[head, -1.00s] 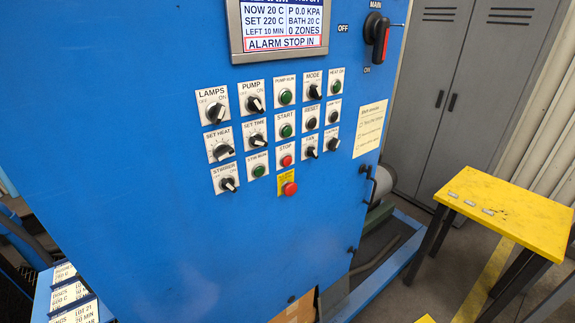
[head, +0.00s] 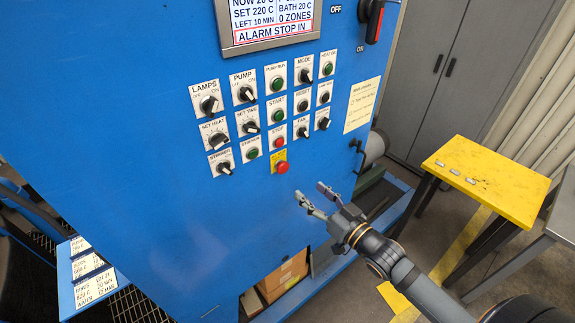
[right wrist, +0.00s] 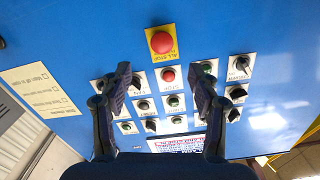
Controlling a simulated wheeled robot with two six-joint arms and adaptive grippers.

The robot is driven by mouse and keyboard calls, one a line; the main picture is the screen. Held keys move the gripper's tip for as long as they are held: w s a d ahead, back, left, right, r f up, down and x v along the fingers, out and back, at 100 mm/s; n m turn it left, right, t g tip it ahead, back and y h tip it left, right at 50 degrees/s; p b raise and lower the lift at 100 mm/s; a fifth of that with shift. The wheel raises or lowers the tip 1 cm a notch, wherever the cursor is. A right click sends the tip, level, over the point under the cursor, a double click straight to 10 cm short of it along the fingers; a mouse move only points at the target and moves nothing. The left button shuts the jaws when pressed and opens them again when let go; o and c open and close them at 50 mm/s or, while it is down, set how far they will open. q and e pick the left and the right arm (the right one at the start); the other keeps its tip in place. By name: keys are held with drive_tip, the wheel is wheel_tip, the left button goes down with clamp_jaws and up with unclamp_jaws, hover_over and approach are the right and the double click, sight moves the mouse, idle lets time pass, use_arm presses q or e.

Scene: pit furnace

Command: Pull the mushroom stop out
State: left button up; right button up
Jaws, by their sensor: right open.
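The mushroom stop is a red round button (head: 283,167) on a yellow plate at the bottom of the blue panel's control group. The screen (head: 268,22) above reads "ALARM STOP IN". My right gripper (head: 312,196) is open and empty, below and to the right of the stop and apart from it. My left gripper is not in view.
Several knobs and green buttons crowd the panel around the stop, such as the fan knob (head: 302,132). A handle (head: 358,146) is at the panel's right edge. A yellow table (head: 485,180) stands at right. The panel below the stop is bare.

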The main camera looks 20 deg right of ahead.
sight(285, 168)
drive_tip(key=b+x, duration=0.2)
drive_tip(key=x, duration=0.1)
drive_tip(key=b+x, duration=0.2)
drive_tip(key=x, duration=0.1)
drive_tip(key=b+x, duration=0.2)
drive_tip(key=x, duration=0.1)
drive_tip(key=shift+w+a+r+b, duration=0.1)
drive_tip(key=shift+w+r+b, duration=0.05)
drive_tip(key=shift+r+b, duration=0.25)
drive_tip(key=shift+w+a, duration=0.3)
drive_tip(key=shift+w, duration=0.25)
